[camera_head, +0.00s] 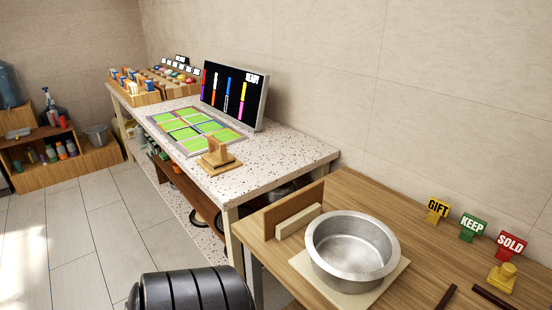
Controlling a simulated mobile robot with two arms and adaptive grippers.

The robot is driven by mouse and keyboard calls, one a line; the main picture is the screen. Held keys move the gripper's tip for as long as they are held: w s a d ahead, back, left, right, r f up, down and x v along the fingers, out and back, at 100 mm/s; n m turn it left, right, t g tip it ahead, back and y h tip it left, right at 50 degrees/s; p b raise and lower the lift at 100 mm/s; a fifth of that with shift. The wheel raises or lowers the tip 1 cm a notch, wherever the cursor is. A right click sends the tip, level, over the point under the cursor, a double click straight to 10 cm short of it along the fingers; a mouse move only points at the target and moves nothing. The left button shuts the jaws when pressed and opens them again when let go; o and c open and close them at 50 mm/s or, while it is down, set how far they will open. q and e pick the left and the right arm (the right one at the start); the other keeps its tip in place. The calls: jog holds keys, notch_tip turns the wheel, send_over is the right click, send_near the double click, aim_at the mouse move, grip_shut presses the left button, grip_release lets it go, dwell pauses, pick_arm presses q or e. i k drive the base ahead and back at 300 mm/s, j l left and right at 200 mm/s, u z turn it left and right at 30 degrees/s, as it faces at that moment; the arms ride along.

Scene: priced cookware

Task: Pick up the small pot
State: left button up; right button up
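A round silver metal pot (350,251) stands upright and open on a pale square board (391,281) on the wooden table at the lower right. It looks empty, and no lid shows on it. A smaller-looking grey metal vessel (97,134) stands far off on the low wooden shelf at the left. I cannot tell from this view which of the two is the small pot. Neither of my grippers is in view, and nothing touches either vessel.
GIFT (438,209), KEEP (472,226) and SOLD (510,245) signs stand behind the pot, with a yellow stamp-like piece (502,277) nearby. A wooden upright (293,209) borders it at left. The speckled table (283,151) holds a screen (234,92) and a green-tiled panel (195,130).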

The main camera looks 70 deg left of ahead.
aim_at(352, 253)
jog(key=u, duration=1.45)
jog(key=z, duration=2.35)
jog(key=u, duration=2.35)
jog(key=i+j+z, duration=0.15)
jog(key=j, duration=0.2)
jog(key=j+z, duration=0.2)
jog(key=j, duration=0.1)
